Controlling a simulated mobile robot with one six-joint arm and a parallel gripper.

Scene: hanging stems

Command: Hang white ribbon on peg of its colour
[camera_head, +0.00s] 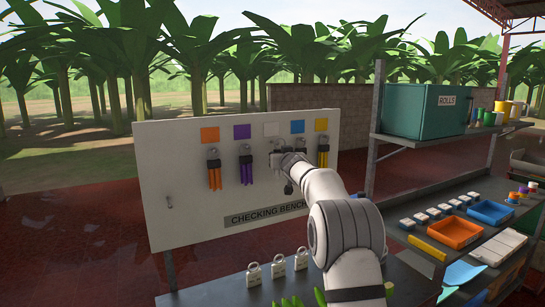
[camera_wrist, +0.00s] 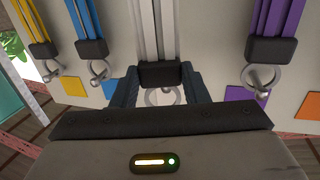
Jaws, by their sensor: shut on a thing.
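The white ribbon (camera_wrist: 157,28) shows in the wrist view, with a black clip (camera_wrist: 160,72) and a metal ring at its end. My gripper (camera_wrist: 160,80) is shut on the clip, one dark finger on each side. In the head view my gripper (camera_head: 283,160) is at the board, just below the white square (camera_head: 271,129), and mostly hides the ribbon. The ring lies between my fingers close to the board. I cannot tell whether it is around the white peg, which is hidden.
On the board (camera_head: 170,170), the orange ribbon (camera_head: 214,178) and purple ribbon (camera_head: 246,172) hang left of my gripper, the yellow ribbon (camera_head: 323,158) right. The blue ribbon (camera_wrist: 84,20) hangs close beside in the wrist view. Shelves with a green box (camera_head: 422,110) stand at right.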

